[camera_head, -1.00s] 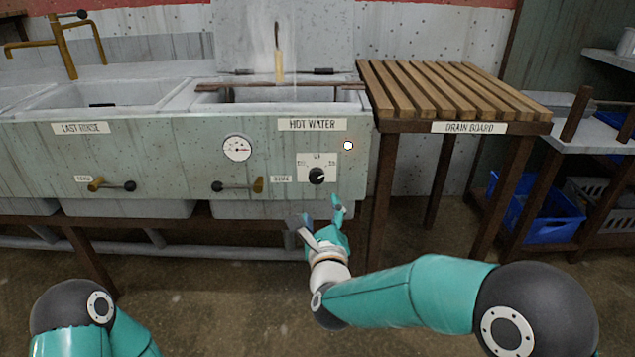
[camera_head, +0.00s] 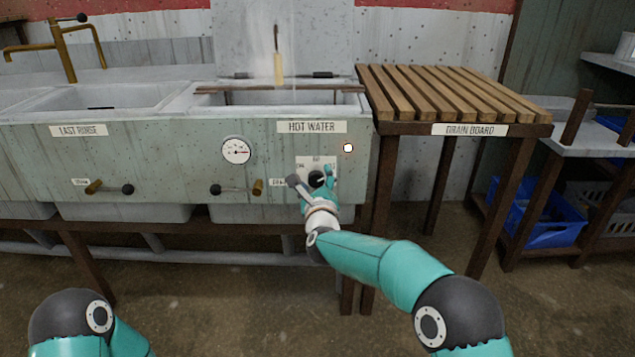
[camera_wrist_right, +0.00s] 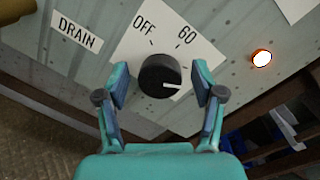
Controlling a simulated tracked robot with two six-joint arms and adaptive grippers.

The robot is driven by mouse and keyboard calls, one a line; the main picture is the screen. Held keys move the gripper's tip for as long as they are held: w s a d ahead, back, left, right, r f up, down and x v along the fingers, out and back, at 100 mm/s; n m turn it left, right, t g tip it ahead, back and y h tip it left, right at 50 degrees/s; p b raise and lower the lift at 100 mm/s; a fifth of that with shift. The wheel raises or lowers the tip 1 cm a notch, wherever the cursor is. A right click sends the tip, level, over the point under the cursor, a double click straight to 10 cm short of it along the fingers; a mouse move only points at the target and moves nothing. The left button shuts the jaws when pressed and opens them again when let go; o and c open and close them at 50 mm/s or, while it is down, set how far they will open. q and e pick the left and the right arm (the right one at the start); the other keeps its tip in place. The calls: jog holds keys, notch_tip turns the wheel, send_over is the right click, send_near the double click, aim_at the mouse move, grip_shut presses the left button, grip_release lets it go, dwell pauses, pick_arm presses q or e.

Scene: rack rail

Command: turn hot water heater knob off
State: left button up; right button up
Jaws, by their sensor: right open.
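The black heater knob (camera_wrist_right: 160,76) sits on a white dial plate (camera_wrist_right: 146,30) marked OFF and 60. Its white pointer line points right in the right wrist view, away from OFF. In the head view the knob (camera_head: 316,178) shows below the HOT WATER label (camera_head: 312,127), partly covered by my gripper. My right gripper (camera_wrist_right: 160,82) is open, with one finger on each side of the knob. A gap shows beside each finger in the right wrist view; I cannot tell the depth exactly. My left gripper is not in view; only part of my left arm shows.
A lit round indicator (camera_head: 348,148) is right of the dial. A gauge (camera_head: 236,150) and a drain handle (camera_head: 238,189) are to the left on the sink front. The wooden drain board (camera_head: 450,88) and its legs stand to the right.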

jog(key=c, duration=1)
jog(key=shift+d, duration=0.15)
jog(key=shift+c, duration=0.7)
jog(key=shift+a, duration=0.2)
